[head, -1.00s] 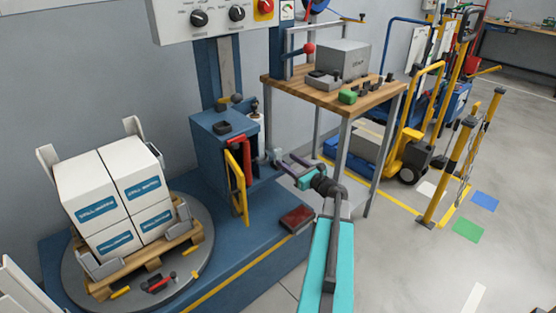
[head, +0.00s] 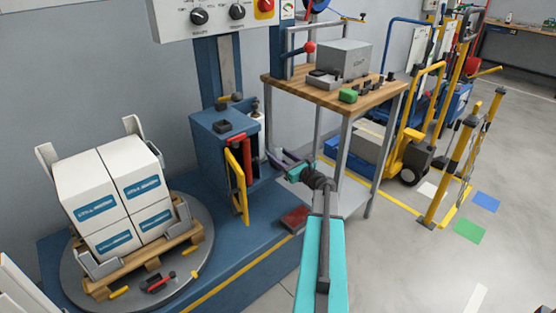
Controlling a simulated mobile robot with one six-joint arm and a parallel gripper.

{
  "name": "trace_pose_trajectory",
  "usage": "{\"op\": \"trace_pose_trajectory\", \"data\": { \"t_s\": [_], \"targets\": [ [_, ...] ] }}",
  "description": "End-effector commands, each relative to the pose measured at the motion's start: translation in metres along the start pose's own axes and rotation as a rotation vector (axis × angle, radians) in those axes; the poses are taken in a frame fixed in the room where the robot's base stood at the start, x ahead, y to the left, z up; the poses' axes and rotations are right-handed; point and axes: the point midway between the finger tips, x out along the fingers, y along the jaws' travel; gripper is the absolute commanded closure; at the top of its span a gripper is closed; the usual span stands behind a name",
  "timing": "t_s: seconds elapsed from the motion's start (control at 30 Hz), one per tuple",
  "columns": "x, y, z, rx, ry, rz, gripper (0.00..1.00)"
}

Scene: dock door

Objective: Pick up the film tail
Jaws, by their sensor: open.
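I cannot make out the film tail for certain. A pale strip (head: 257,122), perhaps film on its roll, shows at the right side of the blue wrapper carriage (head: 212,150), mostly hidden behind it. My gripper (head: 275,158) is open, just right of the carriage and its red and yellow bars. Its fingertips are small and dark in this view, and I see nothing held between them. I cannot tell whether they touch anything.
White boxes (head: 115,200) stand on a wooden pallet on the round turntable (head: 195,262) at left. A wooden-topped bench (head: 380,98) stands behind my arm. A dark red block (head: 296,217) lies on the blue base below my gripper.

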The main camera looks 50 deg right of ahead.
Motion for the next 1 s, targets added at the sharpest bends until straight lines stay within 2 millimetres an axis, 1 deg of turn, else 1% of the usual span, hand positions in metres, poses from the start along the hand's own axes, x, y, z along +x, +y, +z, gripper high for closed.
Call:
{"op": "trace_pose_trajectory", "data": {
  "t_s": [0.03, 0.1, 0.2, 0.7, 0.73, 0.87, 0.9, 0.97, 1.0],
  "targets": [
    [0.006, -0.0012, -0.0005, 0.0, 0.0, 0.0, 0.53],
    [0.0105, -0.0009, -0.0001, 0.0, 0.0, 0.0, 0.53],
    [0.0131, -0.0004, 0.0003, 0.0, 0.0, -0.001, 0.53],
    [0.0121, -0.0009, 0.0003, 0.0, 0.0, -0.002, 0.53],
    [0.012, -0.0009, 0.0003, 0.001, 0.0, -0.002, 0.55],
    [0.0119, -0.0011, 0.0003, 0.001, 0.0, -0.002, 0.77],
    [0.0119, -0.0011, 0.0003, 0.0, 0.0, -0.002, 0.83],
    [0.0118, -0.0011, 0.0002, 0.001, 0.0, -0.002, 0.94],
    [0.0118, -0.0012, 0.0002, 0.001, 0.0, -0.002, 0.97]
  ]
}}
